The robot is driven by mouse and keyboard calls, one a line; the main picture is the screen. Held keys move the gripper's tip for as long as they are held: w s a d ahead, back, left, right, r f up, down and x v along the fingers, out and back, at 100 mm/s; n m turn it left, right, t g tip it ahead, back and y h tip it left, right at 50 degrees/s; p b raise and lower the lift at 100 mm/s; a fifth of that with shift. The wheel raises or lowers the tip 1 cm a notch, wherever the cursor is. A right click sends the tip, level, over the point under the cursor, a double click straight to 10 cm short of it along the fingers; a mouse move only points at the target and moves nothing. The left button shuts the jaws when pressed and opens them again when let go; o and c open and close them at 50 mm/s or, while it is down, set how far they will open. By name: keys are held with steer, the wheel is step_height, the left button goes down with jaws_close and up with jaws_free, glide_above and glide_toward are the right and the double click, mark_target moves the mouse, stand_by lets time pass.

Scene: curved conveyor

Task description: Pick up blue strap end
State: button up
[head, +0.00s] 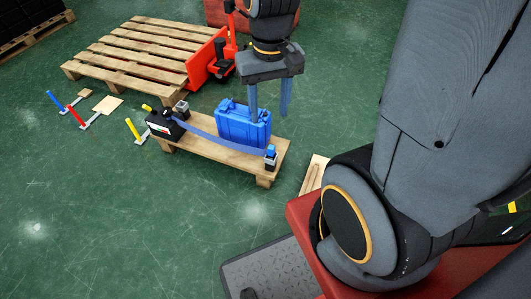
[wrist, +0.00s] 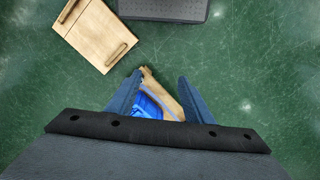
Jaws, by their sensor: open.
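A blue strap (head: 218,137) runs from a black box (head: 164,124) along the front of a blue case (head: 243,124). Its blue end (head: 271,150) stands at a small dark holder at the right corner of a low wooden pallet (head: 222,152). In the wrist view my gripper (wrist: 159,82) is open over part of the blue case (wrist: 148,107) and the pallet edge (wrist: 160,88). I cannot make out the strap end there.
A large wooden pallet (head: 145,50) and an orange-red pallet truck (head: 205,65) stand behind. Yellow, red and blue posts (head: 75,117) stand on the left. A wooden piece (wrist: 92,30) and a dark mat (wrist: 165,9) show in the wrist view. Green floor at front left is clear.

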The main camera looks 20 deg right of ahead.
steer(key=w+d+f+m+b, duration=0.35)
steer(key=w+f+b, duration=0.45)
steer(key=w+f, duration=0.45)
steer(key=m+b, duration=0.5)
steer(key=b, duration=0.8)
glide_above(271, 147)
steer(key=shift+n, duration=0.25)
steer(key=f, duration=3.2)
steer(key=shift+w+d+f, duration=0.1)
steer(key=shift+w+f, duration=0.25)
steer(key=shift+f, duration=0.05)
steer(key=shift+s+f+b, duration=0.15)
steer(key=shift+f+b, duration=0.45)
steer(key=shift+f, duration=1)
steer(key=shift+s+f+b, duration=0.1)
steer(key=shift+f+b, duration=0.45)
steer(key=shift+f, duration=1)
steer(key=shift+c, duration=0.5)
steer(key=shift+r, duration=0.1)
jaws_close()
